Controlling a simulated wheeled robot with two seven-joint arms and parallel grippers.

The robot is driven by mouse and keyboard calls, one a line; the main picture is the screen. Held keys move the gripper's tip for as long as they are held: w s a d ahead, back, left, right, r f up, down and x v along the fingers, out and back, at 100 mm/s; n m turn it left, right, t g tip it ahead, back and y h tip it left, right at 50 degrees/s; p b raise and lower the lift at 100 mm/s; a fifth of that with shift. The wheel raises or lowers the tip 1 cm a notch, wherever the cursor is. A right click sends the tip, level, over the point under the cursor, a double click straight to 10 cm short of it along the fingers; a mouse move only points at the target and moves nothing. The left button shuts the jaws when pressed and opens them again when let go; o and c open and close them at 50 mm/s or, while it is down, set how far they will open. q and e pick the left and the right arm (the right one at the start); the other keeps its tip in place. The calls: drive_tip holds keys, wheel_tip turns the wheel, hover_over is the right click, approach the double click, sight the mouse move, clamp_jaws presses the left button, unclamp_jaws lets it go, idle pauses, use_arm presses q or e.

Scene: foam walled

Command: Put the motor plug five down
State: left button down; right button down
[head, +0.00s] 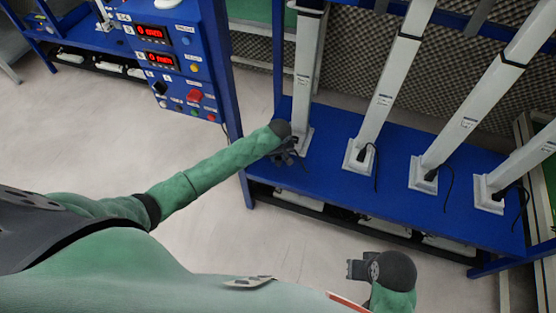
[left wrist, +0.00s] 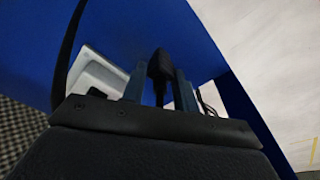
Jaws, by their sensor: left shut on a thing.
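My left gripper (head: 287,156) reaches the blue shelf's left end, beside the foot of the leftmost white column (head: 306,80). In the left wrist view, its two fingers (left wrist: 160,90) are shut on a black plug (left wrist: 159,66), which I take to be motor plug five; its number cannot be read. In the head view, the gripper hides most of the plug. A white column foot (left wrist: 96,72) shows beside the fingers, with a dark cable at the left. My right gripper (head: 357,269) is low at the front, away from the shelf; its finger opening is unclear.
The blue shelf (head: 330,190) carries several white columns, with black plugs and hanging cables at the feet to the right. A blue control panel (head: 170,60) with red displays stands at upper left. The shelf's front strip is mostly clear, as is the pale floor (head: 100,130).

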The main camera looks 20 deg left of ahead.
sight(278, 158)
use_arm(q)
drive_tip(key=shift+f, duration=1.5)
use_arm(e)
drive_tip(key=shift+d+r, duration=0.35)
drive_tip(key=shift+d, duration=0.05)
use_arm(q)
drive_tip(key=c, duration=1.1)
unclamp_jaws()
drive_tip(key=shift+o, duration=0.2)
